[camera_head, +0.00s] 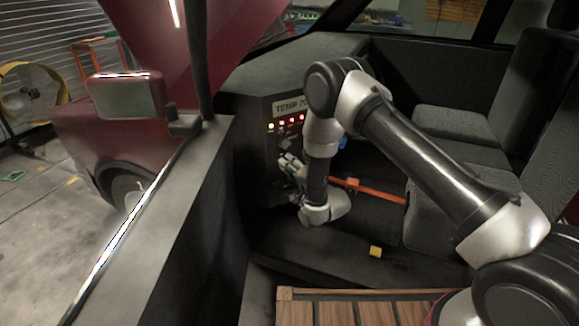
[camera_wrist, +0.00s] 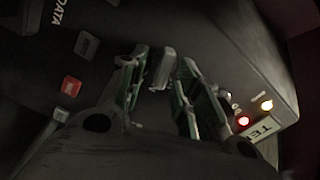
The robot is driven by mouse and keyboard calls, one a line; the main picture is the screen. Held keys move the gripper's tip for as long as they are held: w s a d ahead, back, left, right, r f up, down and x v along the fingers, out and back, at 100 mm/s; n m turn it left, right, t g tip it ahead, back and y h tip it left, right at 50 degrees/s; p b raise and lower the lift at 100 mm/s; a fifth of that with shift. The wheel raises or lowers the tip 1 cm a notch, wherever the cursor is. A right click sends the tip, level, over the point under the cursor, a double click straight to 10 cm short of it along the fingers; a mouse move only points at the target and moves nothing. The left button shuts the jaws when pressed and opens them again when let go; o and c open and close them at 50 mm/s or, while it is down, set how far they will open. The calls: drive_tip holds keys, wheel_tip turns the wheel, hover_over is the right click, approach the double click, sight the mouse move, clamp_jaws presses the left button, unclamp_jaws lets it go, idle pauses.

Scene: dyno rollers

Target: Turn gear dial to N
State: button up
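In the wrist view, a small grey knob (camera_wrist: 163,70), which looks like the gear dial, stands out from the dark panel. My gripper (camera_wrist: 162,77) is open, with one finger on each side of the knob. The knob sits between the fingertips, and I see a gap beside it, so it does not look clamped. The dial's markings, including any N, cannot be read. In the head view, my gripper (camera_head: 290,166) is close to the front of the dark control panel (camera_head: 258,160), and my arm and fingers hide the dial.
A "TEMP" label (camera_head: 289,106) sits above a row of red and white lights (camera_head: 285,123). An orange lever (camera_head: 378,192) is right of my gripper. Seats (camera_head: 458,135) stand behind.

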drive_tip(key=shift+s, duration=0.1)
drive_tip(key=v, duration=1.1)
drive_tip(key=shift+s+d, duration=0.3)
